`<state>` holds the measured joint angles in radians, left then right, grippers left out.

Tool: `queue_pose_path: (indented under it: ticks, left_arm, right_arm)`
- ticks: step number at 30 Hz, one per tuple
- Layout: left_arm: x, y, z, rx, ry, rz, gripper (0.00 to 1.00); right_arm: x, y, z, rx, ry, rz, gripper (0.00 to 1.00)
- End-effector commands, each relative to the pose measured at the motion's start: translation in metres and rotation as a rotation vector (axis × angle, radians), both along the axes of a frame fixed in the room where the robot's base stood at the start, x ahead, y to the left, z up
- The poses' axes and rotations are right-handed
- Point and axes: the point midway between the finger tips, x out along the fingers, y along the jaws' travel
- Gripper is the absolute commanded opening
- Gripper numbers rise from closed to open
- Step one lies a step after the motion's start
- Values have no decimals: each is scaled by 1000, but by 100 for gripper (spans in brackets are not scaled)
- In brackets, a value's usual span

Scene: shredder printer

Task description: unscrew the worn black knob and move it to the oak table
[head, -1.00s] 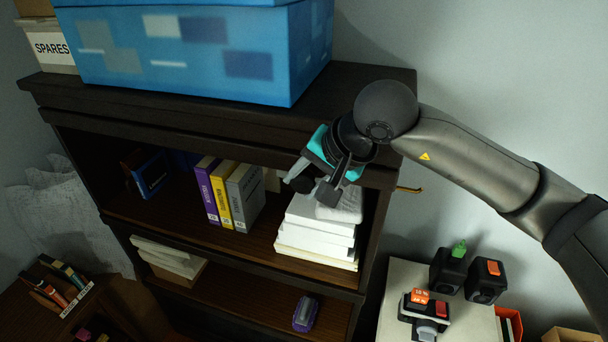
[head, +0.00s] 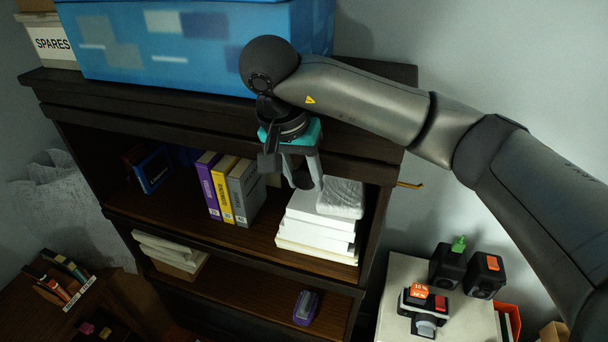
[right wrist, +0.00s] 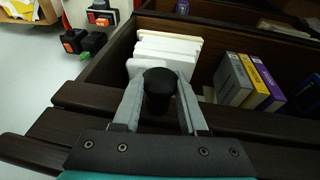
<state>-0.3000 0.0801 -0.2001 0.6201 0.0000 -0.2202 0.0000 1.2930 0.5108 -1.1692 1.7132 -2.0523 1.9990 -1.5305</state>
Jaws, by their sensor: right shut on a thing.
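The black knob (right wrist: 158,88) sits between the two grey fingers of my right gripper (head: 300,180) in the right wrist view. The fingers are shut on its sides, and its rounded dark top faces the camera. In the head view the gripper hangs in front of the dark bookcase's upper shelf opening, below the top board; the knob is hard to make out there. I cannot tell whether the knob is clear of the bookcase. I cannot identify the oak table for certain. My left gripper is not in view.
The dark bookcase (head: 150,108) holds white paper stacks (head: 315,236) and upright binders (head: 225,190). A blue box (head: 180,45) stands on top. A pale cabinet top (head: 395,290) at lower right carries black and orange batteries (head: 485,275).

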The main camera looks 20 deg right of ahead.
Motion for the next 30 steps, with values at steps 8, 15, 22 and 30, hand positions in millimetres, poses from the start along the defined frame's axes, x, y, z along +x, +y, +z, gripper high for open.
queue_pose_path:
  ticks: [8, 15, 22, 30]
  left_arm:
    - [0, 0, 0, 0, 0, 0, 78]
    - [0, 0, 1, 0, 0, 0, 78]
    - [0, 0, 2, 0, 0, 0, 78]
    - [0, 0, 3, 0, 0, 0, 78]
  right_arm:
    - [0, -1, 0, -7, 3, -2, 0]
    - [1, 1, 1, -82, 53, 1, 0]
    - [1, 0, 1, -198, 128, -1, 0]
    - [1, 1, 0, -342, 227, 1, 0]
